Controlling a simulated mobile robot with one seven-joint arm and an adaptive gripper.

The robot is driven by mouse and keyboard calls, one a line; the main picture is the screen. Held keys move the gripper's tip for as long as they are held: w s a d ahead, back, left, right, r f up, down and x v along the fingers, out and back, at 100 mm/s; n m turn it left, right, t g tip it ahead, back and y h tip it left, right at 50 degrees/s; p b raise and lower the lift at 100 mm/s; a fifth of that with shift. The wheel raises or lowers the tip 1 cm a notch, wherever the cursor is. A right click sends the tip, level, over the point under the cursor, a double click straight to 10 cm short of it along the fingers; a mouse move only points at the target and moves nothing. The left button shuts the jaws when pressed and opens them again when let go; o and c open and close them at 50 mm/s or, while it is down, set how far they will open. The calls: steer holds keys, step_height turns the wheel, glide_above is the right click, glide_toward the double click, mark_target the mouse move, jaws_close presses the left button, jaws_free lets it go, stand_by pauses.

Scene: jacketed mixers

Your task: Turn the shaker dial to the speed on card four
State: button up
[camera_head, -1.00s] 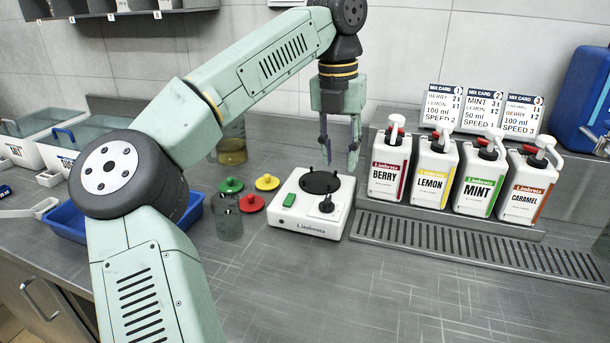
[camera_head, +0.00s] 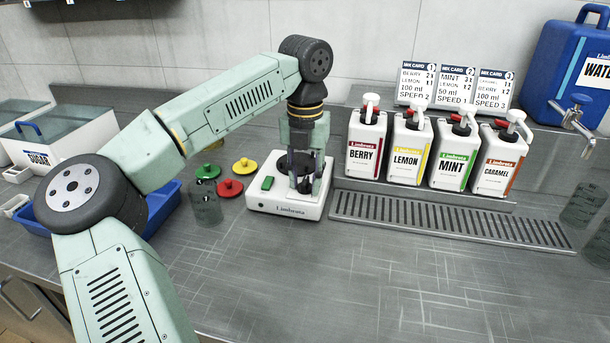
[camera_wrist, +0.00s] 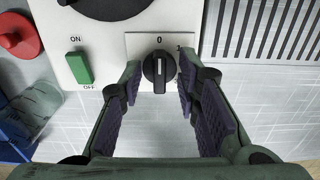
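The white shaker (camera_head: 290,208) stands on the counter with a black round platform on top. In the wrist view its black dial (camera_wrist: 159,70) has its white mark pointing at 0; a 1 is printed to the right. My gripper (camera_wrist: 160,80) is open, with one finger on each side of the dial and gaps still showing. In the head view my gripper (camera_head: 307,186) is down at the shaker's right side and hides the dial. Three mix cards stand behind the bottles: card 1 (camera_head: 415,84), card 2 (camera_head: 455,88) and card 3 (camera_head: 493,91). I see no card four.
A green switch (camera_wrist: 79,68) marked ON and OFF sits left of the dial. Red (camera_head: 230,188), yellow and green lids and a grey cup (camera_head: 205,205) are left of the shaker. Pump bottles (camera_head: 365,145) stand to the right behind a drain grate (camera_head: 450,220). The front counter is clear.

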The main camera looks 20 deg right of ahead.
steer(key=shift+c, duration=0.5)
jaws_close()
